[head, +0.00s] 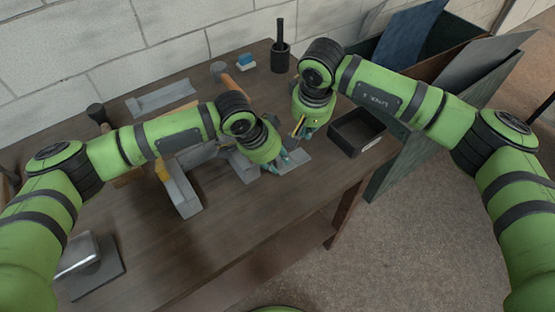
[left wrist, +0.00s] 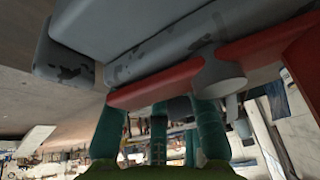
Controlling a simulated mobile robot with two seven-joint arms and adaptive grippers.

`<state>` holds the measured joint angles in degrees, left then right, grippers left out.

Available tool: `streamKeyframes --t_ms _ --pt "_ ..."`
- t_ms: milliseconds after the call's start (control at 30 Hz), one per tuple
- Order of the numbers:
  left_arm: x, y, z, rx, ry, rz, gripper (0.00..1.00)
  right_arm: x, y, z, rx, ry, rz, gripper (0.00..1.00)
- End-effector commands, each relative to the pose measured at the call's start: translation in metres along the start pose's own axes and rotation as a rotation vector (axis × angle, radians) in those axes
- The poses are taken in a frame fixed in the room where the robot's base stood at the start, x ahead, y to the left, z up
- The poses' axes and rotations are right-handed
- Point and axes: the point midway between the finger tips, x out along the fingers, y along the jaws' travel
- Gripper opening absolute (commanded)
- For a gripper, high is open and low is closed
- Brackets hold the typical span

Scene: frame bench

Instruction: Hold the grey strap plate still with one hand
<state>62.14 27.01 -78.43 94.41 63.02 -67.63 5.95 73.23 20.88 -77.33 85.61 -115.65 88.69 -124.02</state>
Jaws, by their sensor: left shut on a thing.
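The grey strap plate (head: 298,160) is a small flat grey piece near the bench's front right edge in the head view. My left gripper (head: 281,162) is at its left end, with its teal fingers shut on it. In the left wrist view the teal fingers (left wrist: 158,130) point up towards a large grey body and a red bar; the plate cannot be made out there. My right gripper (head: 304,131) is just behind the plate, pointing down, with a thin yellow-orange item (head: 299,125) at its fingers. Its grip is too small to tell.
A black open tray (head: 356,133) stands right of the plate. Grey metal blocks (head: 180,188) lie to the left, partly behind my left arm. A black cup (head: 280,58) with a dark handle, a blue-white block (head: 246,62) and a hammer-like tool (head: 218,70) are behind.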

Motion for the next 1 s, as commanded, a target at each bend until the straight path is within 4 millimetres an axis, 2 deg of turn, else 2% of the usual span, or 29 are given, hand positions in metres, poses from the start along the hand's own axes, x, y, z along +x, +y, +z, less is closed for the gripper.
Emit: streamKeyframes --t_ms 33,100,433,533,667,1000 --pt "0.003 0.001 0.004 -0.004 -0.010 0.003 0.33 0.000 0.000 0.000 0.000 0.000 0.000 0.00" --pt "0.002 0.001 0.004 -0.003 -0.010 0.002 0.56 0.001 0.000 0.000 0.000 0.000 0.000 0.00" --pt "0.000 0.000 0.001 -0.001 -0.003 0.001 0.56 0.000 0.000 0.000 0.000 0.000 0.000 0.00" --pt "-0.007 0.000 0.001 -0.001 -0.002 0.000 0.56 0.000 0.000 0.000 0.000 0.000 0.000 0.00" --pt "-0.027 -0.001 0.001 0.000 -0.001 -0.001 0.56 0.000 0.000 0.000 0.000 0.000 0.000 0.00" --pt "-0.097 -0.001 0.001 -0.002 -0.003 -0.001 0.56 0.000 0.000 0.000 0.000 0.000 0.000 0.00"
